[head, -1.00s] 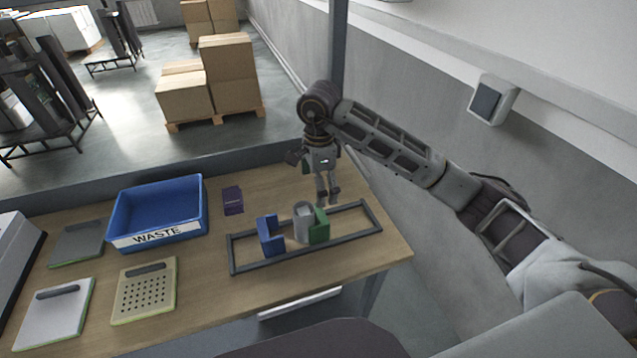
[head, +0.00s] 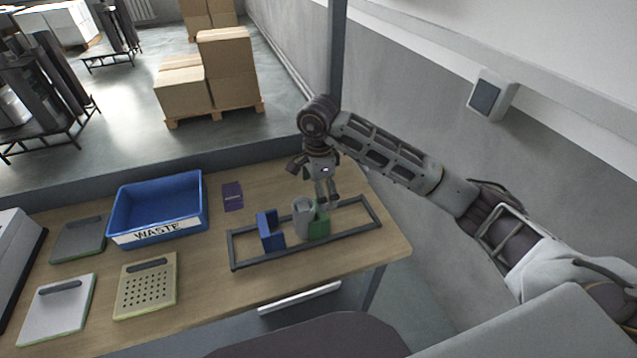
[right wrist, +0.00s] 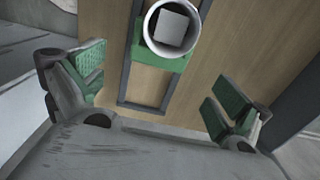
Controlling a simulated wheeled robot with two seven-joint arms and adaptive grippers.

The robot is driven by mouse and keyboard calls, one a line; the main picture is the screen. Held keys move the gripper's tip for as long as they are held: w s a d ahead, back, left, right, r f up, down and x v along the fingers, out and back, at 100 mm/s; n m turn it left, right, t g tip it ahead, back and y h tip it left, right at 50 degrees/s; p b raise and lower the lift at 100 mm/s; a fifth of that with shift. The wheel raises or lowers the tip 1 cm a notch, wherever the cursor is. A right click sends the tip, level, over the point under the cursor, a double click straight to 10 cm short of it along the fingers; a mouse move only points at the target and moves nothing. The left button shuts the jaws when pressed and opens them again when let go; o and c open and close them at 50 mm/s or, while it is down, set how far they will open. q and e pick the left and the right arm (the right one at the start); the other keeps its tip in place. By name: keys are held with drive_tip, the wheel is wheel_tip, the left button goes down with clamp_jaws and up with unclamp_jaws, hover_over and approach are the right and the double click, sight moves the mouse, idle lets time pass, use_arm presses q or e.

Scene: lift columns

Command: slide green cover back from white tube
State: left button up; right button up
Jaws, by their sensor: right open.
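The white tube (head: 303,219) stands upright in a dark rectangular frame (head: 247,262) on the table. The green cover (head: 320,224) is against the tube's right side in the head view. The blue cover (head: 270,232) stands to the tube's left, apart from it. My right gripper (head: 327,200) points down just behind and above the green cover. In the right wrist view my right gripper (right wrist: 157,90) is open and empty, its green-padded fingers spread wide. There the tube (right wrist: 171,28) shows its open top with a pale block inside, and the green cover (right wrist: 160,57) lies beyond the fingertips.
A blue waste bin (head: 158,210) and a small purple box (head: 232,196) stand left of the frame. A perforated tray (head: 146,290) and flat boards lie further left. The table's right edge is close to the frame.

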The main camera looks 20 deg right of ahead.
use_arm(q)
drive_tip(key=shift+r+p, duration=0.6)
drive_tip(key=shift+r, duration=0.05)
use_arm(e)
drive_tip(key=shift+f, duration=5)
drive_tip(key=c, duration=1.1)
use_arm(q)
drive_tip(key=shift+d, duration=0.1)
use_arm(e)
drive_tip(key=shift+d, duration=0.15)
